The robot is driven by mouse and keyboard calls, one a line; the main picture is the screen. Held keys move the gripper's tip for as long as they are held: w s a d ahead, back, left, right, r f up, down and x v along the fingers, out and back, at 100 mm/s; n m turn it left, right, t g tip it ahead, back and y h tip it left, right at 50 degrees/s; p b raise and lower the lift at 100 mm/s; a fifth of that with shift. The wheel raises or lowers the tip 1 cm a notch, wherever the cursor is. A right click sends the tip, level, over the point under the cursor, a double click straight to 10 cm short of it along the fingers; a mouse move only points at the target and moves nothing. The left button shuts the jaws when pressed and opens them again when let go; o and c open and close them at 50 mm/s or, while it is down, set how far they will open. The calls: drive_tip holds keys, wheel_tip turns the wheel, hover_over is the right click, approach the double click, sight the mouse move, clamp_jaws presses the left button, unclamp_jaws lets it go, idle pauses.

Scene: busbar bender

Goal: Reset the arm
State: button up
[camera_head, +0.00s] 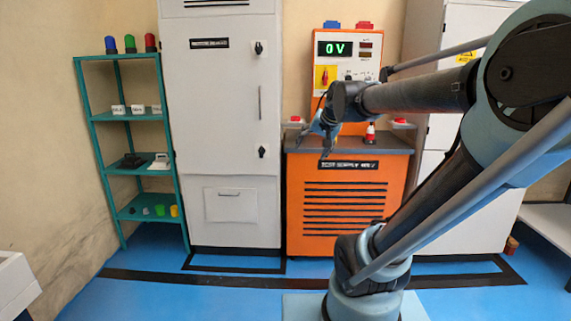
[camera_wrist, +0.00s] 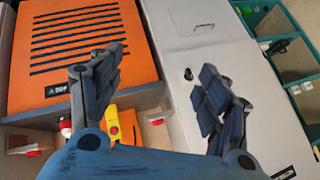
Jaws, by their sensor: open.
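My arm reaches in from the right in the head view, and my gripper (camera_head: 322,138) hangs in front of the orange power supply cabinet (camera_head: 345,210), near its grey top. In the wrist view my gripper (camera_wrist: 160,95) has its two dark fingers spread wide apart, with nothing between them. The orange cabinet (camera_wrist: 75,45) lies behind the left finger, and the grey-white cabinet (camera_wrist: 205,30) lies behind the right finger. My gripper touches nothing that I can see.
The tall grey cabinet (camera_head: 220,120) stands left of the orange one. A teal shelf (camera_head: 120,117) with small items stands further left. The orange panel (camera_head: 357,48) reads "0V". A red-topped item (camera_head: 370,133) stands on the grey top. Blue floor (camera_head: 200,300) in front is clear.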

drive_tip(key=s+d+f+n+g+h, duration=0.1)
drive_tip(key=s+d+f, duration=0.3)
drive_tip(key=s+f, duration=0.6)
drive_tip(key=s+d+f+n+g+h, duration=0.2)
drive_tip(key=s+d+f+g, duration=0.2)
drive_tip(key=s+f, duration=0.6)
drive_tip(key=s+d, duration=0.1)
drive_tip(key=s, duration=0.1)
drive_tip(key=shift+s+d, duration=0.3)
drive_tip(key=shift+s, duration=0.1)
drive_tip(key=shift+w+f+g, duration=0.2)
drive_tip(key=shift+w+g, duration=0.1)
drive_tip(key=shift+w, duration=0.2)
